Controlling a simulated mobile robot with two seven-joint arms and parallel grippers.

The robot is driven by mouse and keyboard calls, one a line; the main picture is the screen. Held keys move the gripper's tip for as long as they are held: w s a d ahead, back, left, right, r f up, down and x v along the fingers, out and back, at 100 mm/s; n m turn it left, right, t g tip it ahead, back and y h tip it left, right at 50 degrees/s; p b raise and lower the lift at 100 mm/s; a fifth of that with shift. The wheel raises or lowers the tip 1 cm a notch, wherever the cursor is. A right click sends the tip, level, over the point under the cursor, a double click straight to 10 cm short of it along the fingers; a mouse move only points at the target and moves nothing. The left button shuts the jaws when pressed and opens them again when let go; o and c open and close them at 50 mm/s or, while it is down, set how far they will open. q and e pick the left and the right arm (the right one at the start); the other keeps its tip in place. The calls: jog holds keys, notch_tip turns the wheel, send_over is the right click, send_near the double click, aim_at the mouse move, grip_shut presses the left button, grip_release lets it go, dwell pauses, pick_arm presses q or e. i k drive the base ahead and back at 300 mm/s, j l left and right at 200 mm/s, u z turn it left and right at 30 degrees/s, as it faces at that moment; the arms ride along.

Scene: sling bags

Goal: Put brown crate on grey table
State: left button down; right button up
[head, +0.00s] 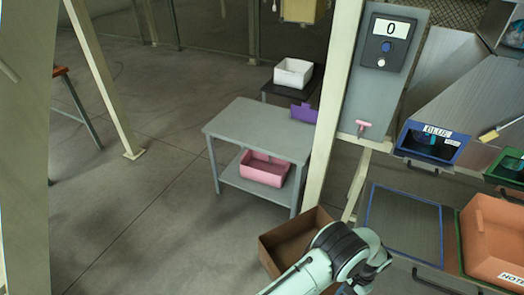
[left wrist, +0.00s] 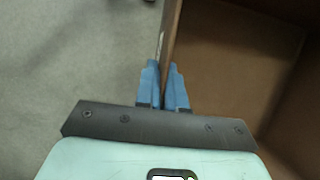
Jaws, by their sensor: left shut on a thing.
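The brown crate (head: 287,238) is an open, empty-looking box in the lower middle of the head view, held off to the right of the grey table. My left arm lies in front of part of it there. In the left wrist view my left gripper (left wrist: 162,85) has its blue fingers shut on a side wall of the brown crate (left wrist: 235,60), whose inside shows on the right. The grey table (head: 255,125) stands farther back, with a clear top and a lower shelf. My right gripper is in neither view.
A pink crate (head: 264,168) sits on the table's lower shelf. A white crate (head: 293,72) stands on a dark stand behind. A purple piece (head: 303,112) is at the table's right edge, near a pale post (head: 332,100). An orange crate (head: 492,240) is at the right. The left floor is open.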

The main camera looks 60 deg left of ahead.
aim_at(251, 122)
jog(key=k+j, duration=0.1)
jog(key=j, duration=1.2)
jog(key=k+j, duration=0.15)
jog(key=j, duration=0.5)
jog(key=k+j, duration=0.1)
jog(key=j, duration=0.55)
